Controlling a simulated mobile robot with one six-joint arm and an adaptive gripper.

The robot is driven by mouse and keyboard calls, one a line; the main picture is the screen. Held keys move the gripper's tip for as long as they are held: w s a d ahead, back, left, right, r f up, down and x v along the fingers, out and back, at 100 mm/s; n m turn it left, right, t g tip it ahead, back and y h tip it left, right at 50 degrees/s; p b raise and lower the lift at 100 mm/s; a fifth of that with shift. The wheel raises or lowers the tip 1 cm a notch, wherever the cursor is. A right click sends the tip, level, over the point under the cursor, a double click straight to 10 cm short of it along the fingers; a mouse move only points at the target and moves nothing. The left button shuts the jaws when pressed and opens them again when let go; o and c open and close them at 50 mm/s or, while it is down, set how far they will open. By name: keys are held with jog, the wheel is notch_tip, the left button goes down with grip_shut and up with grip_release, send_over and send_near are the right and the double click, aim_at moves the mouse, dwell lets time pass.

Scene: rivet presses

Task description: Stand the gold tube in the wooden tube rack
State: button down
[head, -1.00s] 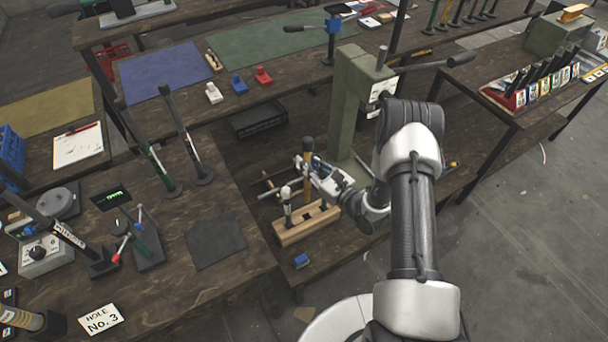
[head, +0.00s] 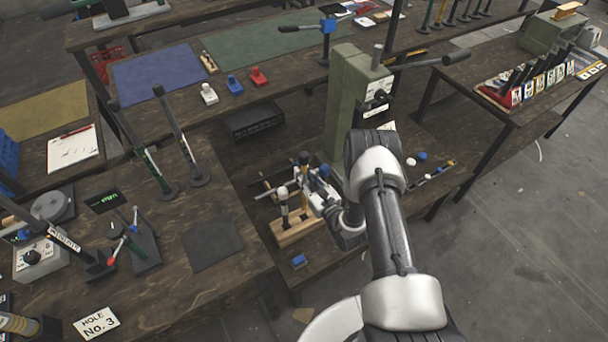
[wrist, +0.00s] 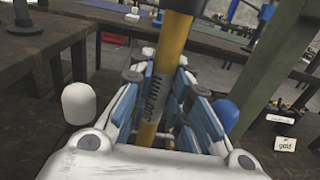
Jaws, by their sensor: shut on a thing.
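The gold tube is a yellow cylinder with a dark top (head: 303,158). My gripper (head: 308,192) is shut around its side. In the wrist view the tube (wrist: 171,70) runs upright between the blue-padded fingers (wrist: 158,105), with black lettering on a band. The wooden tube rack (head: 290,236) is on the lower bench, directly under the gripper. A white-capped tube (head: 283,203) stands in its left part. The gripper hides the rack's right part and the tube's lower end, so I cannot tell whether that end is in a hole.
A white cap (wrist: 80,103) and a blue cap (wrist: 226,113) flank the gripper closely. A green press column (head: 350,105) stands just behind. A "gold" card (wrist: 285,144) shows at right. Several rods with white and blue ends lie right of the arm (head: 425,170). A small blue block (head: 299,261) lies in front.

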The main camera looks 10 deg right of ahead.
jog(key=b, duration=0.5)
send_over(305, 201)
jog(key=w, duration=0.1)
jog(key=shift+a+f, duration=0.1)
jog(key=shift+f, duration=2.6)
jog(key=shift+f+b, duration=2.75)
jog(key=shift+f, duration=1.55)
jog(key=c, duration=1.4)
grip_release()
jog(key=shift+c, duration=0.2)
jog(key=v, duration=1.2)
